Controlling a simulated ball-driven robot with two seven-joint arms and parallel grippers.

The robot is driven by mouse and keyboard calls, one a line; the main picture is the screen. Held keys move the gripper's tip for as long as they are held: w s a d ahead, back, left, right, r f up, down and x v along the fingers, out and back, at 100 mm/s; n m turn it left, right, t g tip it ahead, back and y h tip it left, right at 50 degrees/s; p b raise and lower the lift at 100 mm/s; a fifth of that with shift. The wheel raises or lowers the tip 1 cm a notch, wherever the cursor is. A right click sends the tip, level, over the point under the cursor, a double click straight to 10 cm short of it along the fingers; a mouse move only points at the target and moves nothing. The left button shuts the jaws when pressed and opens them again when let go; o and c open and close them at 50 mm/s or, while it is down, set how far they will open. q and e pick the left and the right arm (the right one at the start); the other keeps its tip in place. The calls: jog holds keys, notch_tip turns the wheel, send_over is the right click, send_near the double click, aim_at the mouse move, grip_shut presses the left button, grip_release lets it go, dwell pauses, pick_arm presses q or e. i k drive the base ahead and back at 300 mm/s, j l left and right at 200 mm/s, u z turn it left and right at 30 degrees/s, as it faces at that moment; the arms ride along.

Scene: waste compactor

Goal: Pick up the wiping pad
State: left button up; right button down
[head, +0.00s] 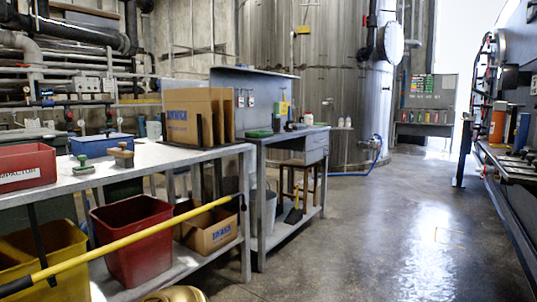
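Two small handled blocks lie on the near grey table (180,157). One is a green pad-like block (83,166) near the front edge. The other is a tan block with a greenish base (122,155), a little to its right. A flat green pad (259,134) lies on the farther workbench. I cannot tell for sure which of these is the wiping pad. Neither of my grippers shows in the head view.
A red bin (24,167) and a blue box (101,144) stand on the near table, with cardboard (198,116) at its far end. A yellow pole (130,239) crosses in front of the lower shelf's red bucket (132,241). The floor at right is clear.

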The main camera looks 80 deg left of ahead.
aim_at(84, 169)
jog(key=u, duration=3.5)
